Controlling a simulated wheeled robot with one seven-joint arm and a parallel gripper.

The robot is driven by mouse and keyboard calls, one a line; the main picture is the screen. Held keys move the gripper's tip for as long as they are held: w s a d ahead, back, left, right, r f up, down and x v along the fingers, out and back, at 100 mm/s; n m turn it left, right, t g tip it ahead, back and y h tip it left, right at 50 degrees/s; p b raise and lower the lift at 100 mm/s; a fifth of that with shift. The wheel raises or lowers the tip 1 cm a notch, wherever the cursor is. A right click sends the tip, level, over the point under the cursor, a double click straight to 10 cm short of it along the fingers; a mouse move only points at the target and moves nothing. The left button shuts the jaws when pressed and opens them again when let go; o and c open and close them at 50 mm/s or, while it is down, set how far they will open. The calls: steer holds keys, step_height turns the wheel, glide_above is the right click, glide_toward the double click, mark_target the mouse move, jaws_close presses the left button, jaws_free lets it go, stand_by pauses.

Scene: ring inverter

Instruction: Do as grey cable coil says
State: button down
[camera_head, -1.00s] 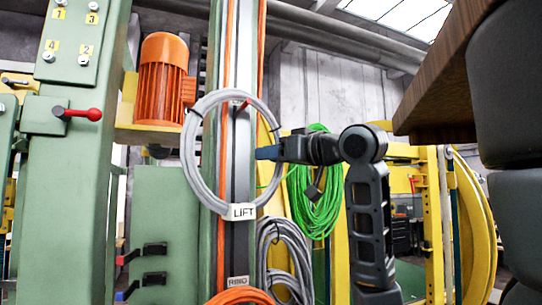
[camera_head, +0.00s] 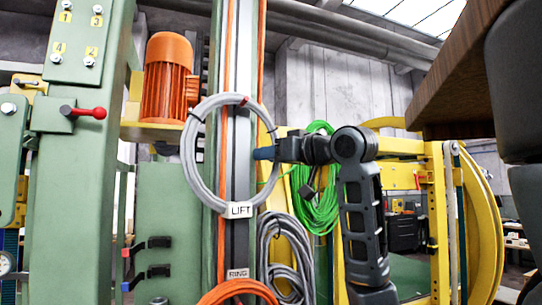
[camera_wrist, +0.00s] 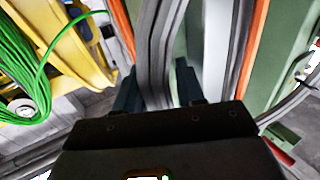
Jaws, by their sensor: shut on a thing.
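A grey cable coil (camera_head: 188,155) with a white tag (camera_head: 240,209) reading "LIFT" is upright in front of the green column. A red peg end (camera_head: 243,100) shows at the coil's top; whether the coil rests on it I cannot tell. My gripper (camera_head: 262,153) comes from the right and is shut on the coil's right side. In the wrist view the coil's grey strands (camera_wrist: 155,55) pass between the two dark fingers of my gripper (camera_wrist: 158,90). The exact contact is partly hidden.
Another grey coil (camera_head: 266,240) and a green coil (camera_head: 318,210) hang close behind. An orange coil (camera_head: 235,288) is below, under a "RING" label (camera_head: 238,273). An orange motor (camera_head: 167,78) and a red lever (camera_head: 88,112) stand left. A brown board edge (camera_head: 460,70) overhangs upper right.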

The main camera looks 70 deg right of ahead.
steer(key=shift+r, duration=0.1)
steer(key=c, duration=1)
jaws_free()
steer(key=o, duration=0.4)
steer(key=shift+s+a, duration=0.1)
